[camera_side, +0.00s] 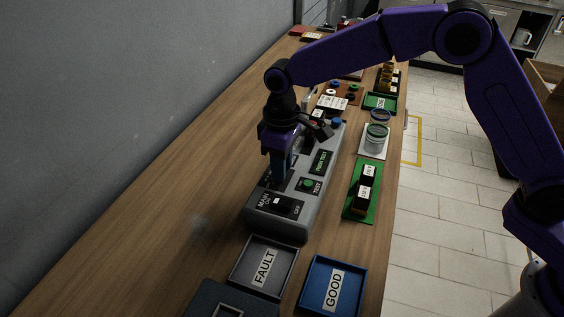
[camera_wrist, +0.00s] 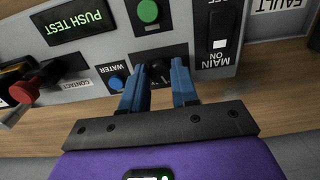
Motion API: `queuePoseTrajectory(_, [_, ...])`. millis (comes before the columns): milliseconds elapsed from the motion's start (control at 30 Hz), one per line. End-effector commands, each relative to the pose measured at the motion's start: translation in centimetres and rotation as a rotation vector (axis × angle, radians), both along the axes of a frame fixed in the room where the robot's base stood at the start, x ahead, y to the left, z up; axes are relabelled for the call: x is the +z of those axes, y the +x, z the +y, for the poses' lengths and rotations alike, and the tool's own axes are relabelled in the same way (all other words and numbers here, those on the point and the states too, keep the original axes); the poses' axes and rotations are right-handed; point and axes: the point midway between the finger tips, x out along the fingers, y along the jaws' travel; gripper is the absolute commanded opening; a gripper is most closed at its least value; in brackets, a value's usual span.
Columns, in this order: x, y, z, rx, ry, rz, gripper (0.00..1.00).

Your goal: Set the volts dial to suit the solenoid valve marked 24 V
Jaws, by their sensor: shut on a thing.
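The grey test console (camera_side: 254,222) lies lengthwise on the bench. My gripper (camera_side: 278,183) points down at its top, behind the MAIN switch. In the wrist view my gripper (camera_wrist: 157,76) has its blue fingers on both sides of a small dark dial (camera_wrist: 157,69) on a black plate, and it is shut on it. The fingers hide part of the dial and its plate, so its setting cannot be read.
The console has a MAIN switch (camera_wrist: 221,44), a green TEST button (camera_wrist: 148,11), a PUSH TEST display (camera_wrist: 77,22), a blue WATER button (camera_wrist: 116,82) and a red contact piece (camera_wrist: 24,92). FAULT (camera_side: 236,282) and GOOD (camera_side: 312,305) trays stand in front. Bench left is clear.

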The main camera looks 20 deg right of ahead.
Motion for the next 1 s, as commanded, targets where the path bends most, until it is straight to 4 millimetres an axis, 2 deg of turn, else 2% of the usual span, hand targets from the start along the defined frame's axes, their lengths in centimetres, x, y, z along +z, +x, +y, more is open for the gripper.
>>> queuePoseTrajectory(467, [0.1,0.1,0.1,-0.014,0.003,-0.004,0.00])
queuePoseTrajectory(500, [0.1,0.1,0.1,-0.014,0.003,-0.004,0.39])
queuePoseTrajectory(567, [0.1,0.0,0.1,-0.014,0.003,-0.004,0.54])
queuePoseTrajectory(867, [0.1,0.0,0.1,-0.014,0.002,-0.002,0.54])
queuePoseTrajectory(1000, [1.1,0.1,0.1,-0.014,0.003,-0.003,0.54])
